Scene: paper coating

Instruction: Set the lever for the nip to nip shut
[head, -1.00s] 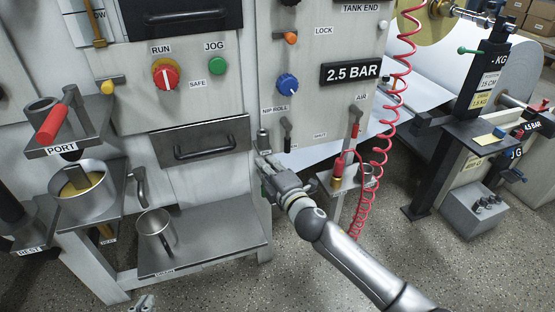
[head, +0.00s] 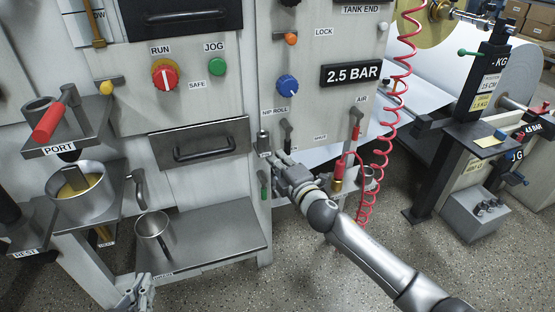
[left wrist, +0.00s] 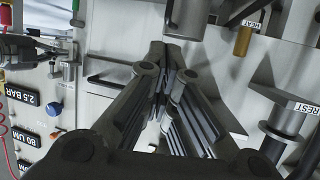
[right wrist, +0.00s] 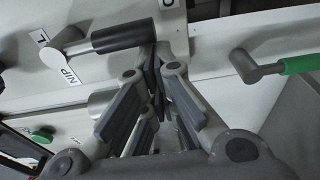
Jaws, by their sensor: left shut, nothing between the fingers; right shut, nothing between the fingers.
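The nip lever (head: 287,134) has a dark grip and hangs down from its pivot on the machine's front panel, below the blue knob. In the right wrist view the lever's dark grip (right wrist: 122,36) lies just above my fingertips, beside a NIP label (right wrist: 70,76). My right gripper (head: 275,158) is shut and empty, just below the lever's lower end; I cannot tell whether it touches. The right wrist view shows its closed fingers (right wrist: 156,58). My left gripper (head: 138,290) is shut and empty, low at the bottom edge of the head view, away from the lever.
A green-handled lever (head: 263,186) is below and left of my right gripper; it also shows in the right wrist view (right wrist: 298,64). A red coiled air hose (head: 381,150) hangs to the right. A metal cup (head: 152,228) stands on the lower left shelf (head: 215,240).

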